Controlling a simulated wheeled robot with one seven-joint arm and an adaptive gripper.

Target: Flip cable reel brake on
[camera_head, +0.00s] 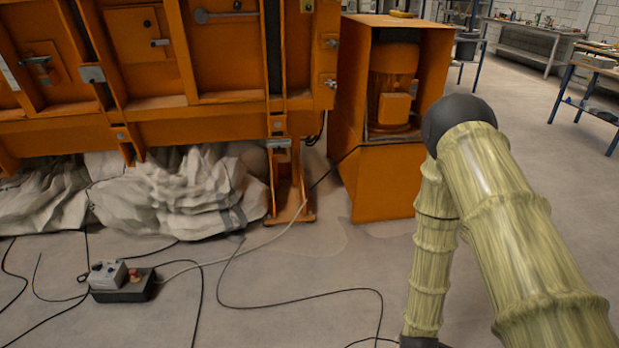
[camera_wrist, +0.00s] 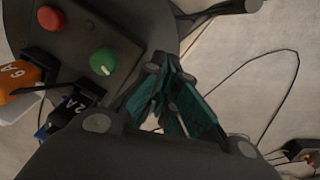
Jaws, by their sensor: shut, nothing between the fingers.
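In the wrist view a dark, round-edged body (camera_wrist: 172,18), perhaps the cable reel, lies beneath my gripper. A dark panel on it carries a red button (camera_wrist: 51,18) and a green knob (camera_wrist: 103,62) with a white mark. I cannot tell which part is the brake. My gripper (camera_wrist: 168,76), with teal fingers, is shut and empty, just right of the green knob. I cannot tell whether it touches the panel. In the head view my arm reaches down at the right, and the gripper and reel do not show.
A grey-and-black control box (camera_head: 122,282) and loose cables (camera_head: 300,297) lie on the floor. An orange machine (camera_head: 200,118), sacks (camera_head: 185,188) and an orange cabinet (camera_head: 385,180) stand behind.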

